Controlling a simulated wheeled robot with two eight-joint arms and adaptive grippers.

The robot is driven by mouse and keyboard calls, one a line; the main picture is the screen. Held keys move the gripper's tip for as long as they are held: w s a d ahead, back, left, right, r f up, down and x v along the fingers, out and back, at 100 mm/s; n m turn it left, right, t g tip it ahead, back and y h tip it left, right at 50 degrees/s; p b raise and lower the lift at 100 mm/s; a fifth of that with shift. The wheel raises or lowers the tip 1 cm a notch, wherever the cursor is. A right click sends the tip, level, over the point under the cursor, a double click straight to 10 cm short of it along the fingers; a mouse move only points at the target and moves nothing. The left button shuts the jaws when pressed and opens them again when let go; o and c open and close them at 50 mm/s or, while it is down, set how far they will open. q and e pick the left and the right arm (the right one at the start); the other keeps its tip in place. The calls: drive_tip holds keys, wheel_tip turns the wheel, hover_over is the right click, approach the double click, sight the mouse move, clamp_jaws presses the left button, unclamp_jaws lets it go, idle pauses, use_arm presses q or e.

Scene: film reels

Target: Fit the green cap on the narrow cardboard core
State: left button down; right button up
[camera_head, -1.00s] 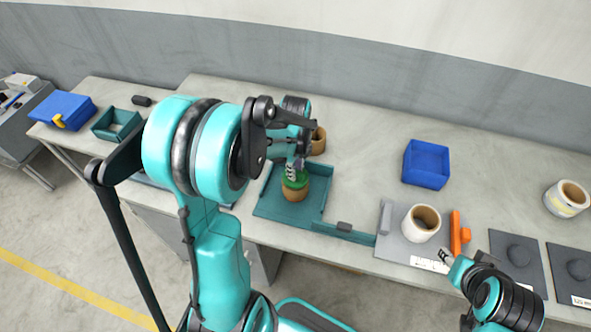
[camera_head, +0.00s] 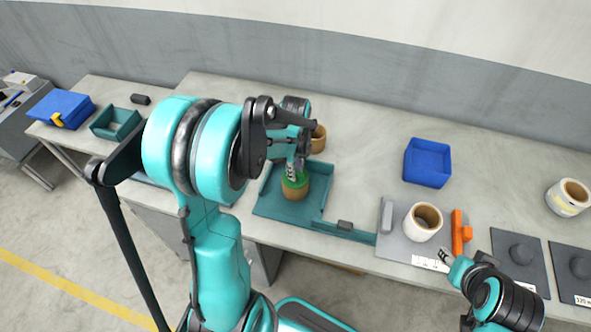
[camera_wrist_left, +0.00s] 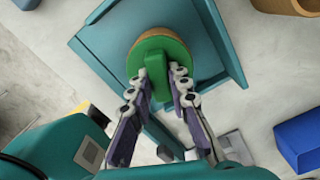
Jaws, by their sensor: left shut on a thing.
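The green cap (camera_head: 294,184) is at the top of a narrow cardboard core (camera_head: 294,194), which stands in a teal tray (camera_head: 268,209). My left gripper (camera_head: 294,170) reaches down over them, shut on the raised grip of the cap. The fingers (camera_wrist_left: 165,86) pinch the cap's green ridge. Whether the cap is fully seated cannot be told. My right gripper (camera_head: 446,256) is beside the grey fixture at the right; its fingers are too small to judge.
Another brown core (camera_head: 319,139) stands behind the tray. A white roll (camera_head: 423,222) and an orange piece (camera_head: 462,233) are on the grey fixture (camera_head: 392,243). A blue bin (camera_head: 427,163) stands behind it. Dark pads (camera_head: 519,262) lie at the right. The table between the tray and blue bin is clear.

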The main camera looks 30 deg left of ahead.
use_arm(q)
drive_tip(key=c, duration=1.7)
unclamp_jaws()
drive_tip(key=shift+r, duration=0.1)
wheel_tip(320, 180, up, 11)
drive_tip(key=p, duration=0.8)
drive_tip(key=s+d+f+n+t+b, duration=0.1)
drive_tip(key=s+d+n+t+b, duration=0.1)
drive_tip(key=n, duration=0.4)
drive_tip(key=s+d+f+n+t+b, duration=0.1)
drive_tip(key=s+d+n+t+b, duration=0.1)
drive_tip(key=s+d+n+b, duration=0.3)
drive_tip(key=s+d+f+n+t+b, duration=0.2)
drive_tip(key=s+d+n+t+b, duration=0.1)
drive_tip(key=n+b, duration=0.3)
drive_tip(key=shift+s+d+n, duration=0.15)
drive_tip(key=shift+s+n, duration=0.1)
drive_tip(key=shift+n, duration=0.4)
drive_tip(key=shift+s+d+n, duration=0.15)
drive_tip(key=shift+s+n, duration=0.1)
drive_tip(key=shift+n, duration=0.4)
